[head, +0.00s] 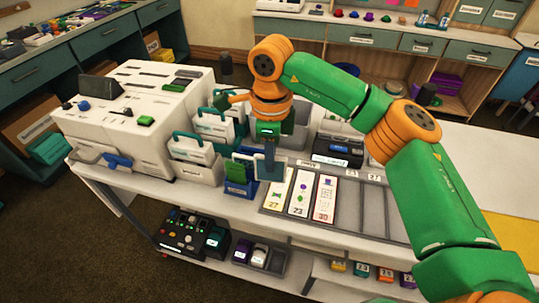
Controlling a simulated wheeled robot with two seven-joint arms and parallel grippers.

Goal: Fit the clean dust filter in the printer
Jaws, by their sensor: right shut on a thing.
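The large white machine (140,115), which looks like the printer, stands at the left of the counter. Its top carries dark panels and small coloured parts. White cartridges with teal handles (190,148) sit in a light bin (195,172) beside it. A blue and green framed piece (240,180) stands upright to their right. My right gripper (268,165) points down just right of this piece and is shut on a small blue-grey piece. The piece is mostly hidden, and I cannot tell whether it is the filter. My left gripper is out of view.
A tray of numbered cards (300,195) lies right of the gripper, with empty slots beyond it. A small dark device (338,150) stands behind it. A control box (190,235) sits on the shelf below. My right arm crosses over the counter's right part.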

